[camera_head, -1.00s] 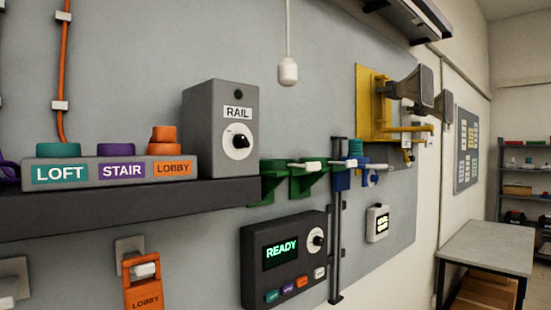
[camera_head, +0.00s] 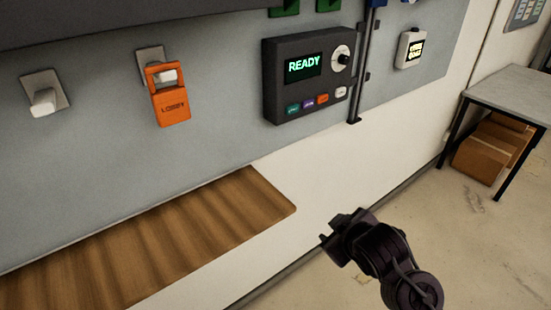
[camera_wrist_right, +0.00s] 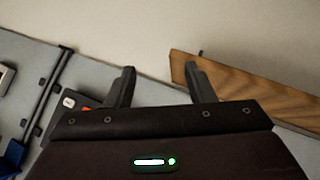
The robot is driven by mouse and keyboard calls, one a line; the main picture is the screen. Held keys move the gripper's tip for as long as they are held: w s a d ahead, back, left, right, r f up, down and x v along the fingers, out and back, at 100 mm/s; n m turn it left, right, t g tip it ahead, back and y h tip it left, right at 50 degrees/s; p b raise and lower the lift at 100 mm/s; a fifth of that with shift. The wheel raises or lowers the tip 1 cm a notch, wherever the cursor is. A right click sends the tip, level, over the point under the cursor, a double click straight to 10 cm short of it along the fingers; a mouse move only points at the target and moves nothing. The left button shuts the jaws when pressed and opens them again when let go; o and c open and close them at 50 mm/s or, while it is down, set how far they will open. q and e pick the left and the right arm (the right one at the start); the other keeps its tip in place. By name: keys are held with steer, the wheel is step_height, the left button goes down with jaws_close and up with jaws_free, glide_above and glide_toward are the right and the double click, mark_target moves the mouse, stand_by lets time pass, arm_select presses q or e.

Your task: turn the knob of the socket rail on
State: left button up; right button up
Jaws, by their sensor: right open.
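The RAIL box with its knob is outside the present head view; only the underside of the dark shelf (camera_head: 120,18) shows along the top left. My right gripper (camera_head: 334,228) is in the lower right of the head view, in front of the white lower wall and well below the wall panel. In the right wrist view its two fingers (camera_wrist_right: 165,88) stand apart with nothing between them. My left gripper is not in view.
A dark READY panel (camera_head: 306,92) with a knob hangs on the wall. An orange LOBBY tag (camera_head: 171,108) hangs on a wall hook. A wooden ledge (camera_head: 150,240) juts out below. A table (camera_head: 510,90) stands at right over cardboard boxes (camera_head: 490,150).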

steer(key=w+a+r+n+t+y, duration=0.2)
steer(key=w+a+r+n, duration=0.15)
steer(key=r, duration=0.65)
steer(key=w+a+r+n+t+y, duration=0.15)
steer(key=w+r+n, duration=0.3)
steer(key=r, duration=0.45)
steer(key=w+a+r+n+t+y, duration=0.25)
steer(key=w+r+n, duration=0.2)
steer(key=r, duration=0.55)
steer(key=s+r+n+y, duration=0.15)
steer(key=r+n, duration=0.25)
steer(key=r, duration=0.4)
steer(key=s+a+r+n+y, duration=0.1)
steer(key=s+r+n, duration=0.2)
steer(key=r+n, duration=0.35)
steer(key=s+r+n+y, duration=0.1)
steer(key=s+r+n, duration=0.1)
steer(key=r, duration=0.8)
steer(key=p+x, duration=0.3)
steer(key=x, duration=0.4)
steer(key=shift+w+a+n+g+p, duration=0.25)
steer(key=shift+a+n+g+p, duration=0.05)
steer(key=shift+a+g+p, duration=0.1)
steer(key=shift+f+h, duration=0.15)
steer(key=shift+h, duration=0.1)
steer(key=c, duration=1)
